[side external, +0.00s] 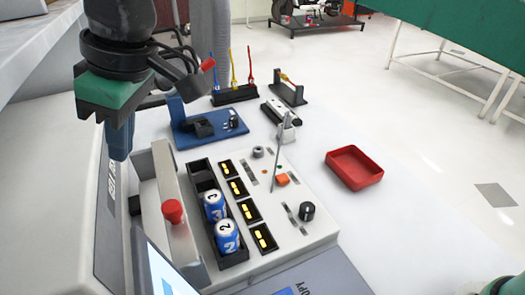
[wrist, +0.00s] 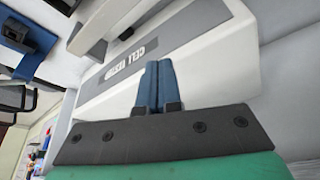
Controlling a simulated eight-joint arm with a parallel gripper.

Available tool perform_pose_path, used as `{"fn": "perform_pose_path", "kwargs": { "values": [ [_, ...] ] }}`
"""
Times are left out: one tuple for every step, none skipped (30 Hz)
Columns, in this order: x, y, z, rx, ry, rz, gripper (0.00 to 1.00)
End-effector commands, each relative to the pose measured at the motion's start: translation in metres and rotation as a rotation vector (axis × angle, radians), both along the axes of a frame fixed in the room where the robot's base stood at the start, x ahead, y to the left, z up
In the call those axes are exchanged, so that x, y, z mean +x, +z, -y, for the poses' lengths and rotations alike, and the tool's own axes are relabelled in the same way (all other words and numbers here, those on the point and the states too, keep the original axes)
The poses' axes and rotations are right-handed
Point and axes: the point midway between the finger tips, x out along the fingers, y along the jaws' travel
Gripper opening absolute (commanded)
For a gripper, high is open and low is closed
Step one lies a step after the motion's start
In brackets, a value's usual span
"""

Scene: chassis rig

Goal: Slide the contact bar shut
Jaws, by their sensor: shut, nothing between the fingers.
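The contact bar (side external: 181,240) is a long pale bar with a red knob (side external: 173,211), standing along the left side of the dark cell tray (side external: 235,257). A gap separates the bar from the tray. Two blue-and-white cells (side external: 227,236) sit in the nearer part of the tray; its far part shows no blue cell. My gripper (side external: 119,150) is shut and empty, with blue fingers, left of the bar's far end and apart from the knob. In the wrist view its fingers (wrist: 158,68) are pressed together in front of the white lettered housing (wrist: 185,45). The knob is not visible there.
Right of the tray lies a panel with yellow-lit indicators (side external: 247,209), a black dial (side external: 307,211) and an upright thin rod (side external: 276,150). A blue fixture (side external: 206,128) stands behind. A red bin (side external: 354,168) sits on the right, with clear white surface around it.

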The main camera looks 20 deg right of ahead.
Motion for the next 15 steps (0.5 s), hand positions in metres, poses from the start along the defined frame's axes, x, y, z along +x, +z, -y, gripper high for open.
{"fn": "perform_pose_path", "kwargs": {
  "values": [
    [0.000,0.000,0.000,0.000,0.001,-0.001,0.00],
    [0.000,0.000,0.000,0.000,0.001,-0.001,0.00],
    [0.000,0.000,0.000,0.000,0.000,0.000,0.00],
    [0.000,0.000,0.000,0.000,0.000,0.000,0.00],
    [0.000,0.000,0.000,0.000,0.000,0.000,0.00],
    [0.000,0.000,0.000,0.000,0.000,0.000,0.00],
    [0.000,0.000,0.000,0.000,0.000,0.000,0.00],
    [0.000,0.000,0.000,0.000,-0.001,0.000,0.00],
    [0.000,-0.001,0.000,0.000,-0.001,0.000,0.00],
    [0.001,-0.002,0.000,0.000,-0.001,0.000,0.00],
    [0.001,-0.004,-0.001,0.000,-0.001,0.000,0.00],
    [0.002,-0.007,-0.002,0.000,-0.001,0.001,0.00],
    [0.002,-0.010,-0.003,0.000,-0.001,0.001,0.00],
    [0.003,-0.014,-0.004,0.000,-0.001,0.001,0.00],
    [0.004,-0.019,-0.006,0.000,-0.001,0.001,0.00]
  ]
}}
